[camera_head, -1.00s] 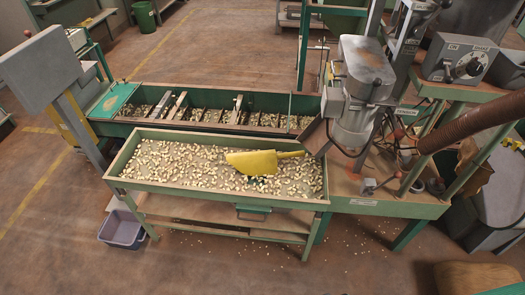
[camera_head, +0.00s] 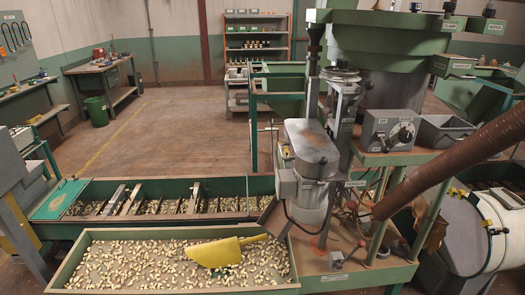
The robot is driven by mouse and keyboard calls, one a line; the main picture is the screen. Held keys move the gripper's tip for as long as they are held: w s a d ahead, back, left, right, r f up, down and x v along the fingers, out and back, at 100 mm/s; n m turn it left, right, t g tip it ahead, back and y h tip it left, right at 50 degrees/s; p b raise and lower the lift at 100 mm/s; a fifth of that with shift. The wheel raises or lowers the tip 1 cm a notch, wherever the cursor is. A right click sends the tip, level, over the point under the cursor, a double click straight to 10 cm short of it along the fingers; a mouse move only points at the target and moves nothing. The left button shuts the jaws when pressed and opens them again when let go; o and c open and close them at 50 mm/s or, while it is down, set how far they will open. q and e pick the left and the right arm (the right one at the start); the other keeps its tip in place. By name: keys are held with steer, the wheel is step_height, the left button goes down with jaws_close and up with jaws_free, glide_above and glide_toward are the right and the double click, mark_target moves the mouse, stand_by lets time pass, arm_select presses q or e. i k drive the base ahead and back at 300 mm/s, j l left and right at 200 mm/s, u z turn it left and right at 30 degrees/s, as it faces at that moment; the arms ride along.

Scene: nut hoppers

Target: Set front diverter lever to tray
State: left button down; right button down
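Neither of my grippers is in view. A small grey lever unit with a dark reddish knob (camera_head: 340,257) sits on the green machine's front deck, right of the tray; I cannot tell whether it is the front diverter lever or which way it is set. The long green tray (camera_head: 120,234) in front holds many pale nuts. A yellow scoop (camera_head: 222,251) lies on the nuts, its handle to the right. A grey machine head and chute (camera_head: 310,160) stand behind the tray's right end.
A divided green trough (camera_head: 150,187) runs behind the tray. A grey control box with a dial (camera_head: 390,130) stands right of the machine head. A brown ribbed hose (camera_head: 455,165) crosses on the right. A green bin (camera_head: 96,110) stands far left. Open floor (camera_head: 180,130) lies behind.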

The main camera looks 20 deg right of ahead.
mark_target(361, 244)
steer(key=z, duration=1.35)
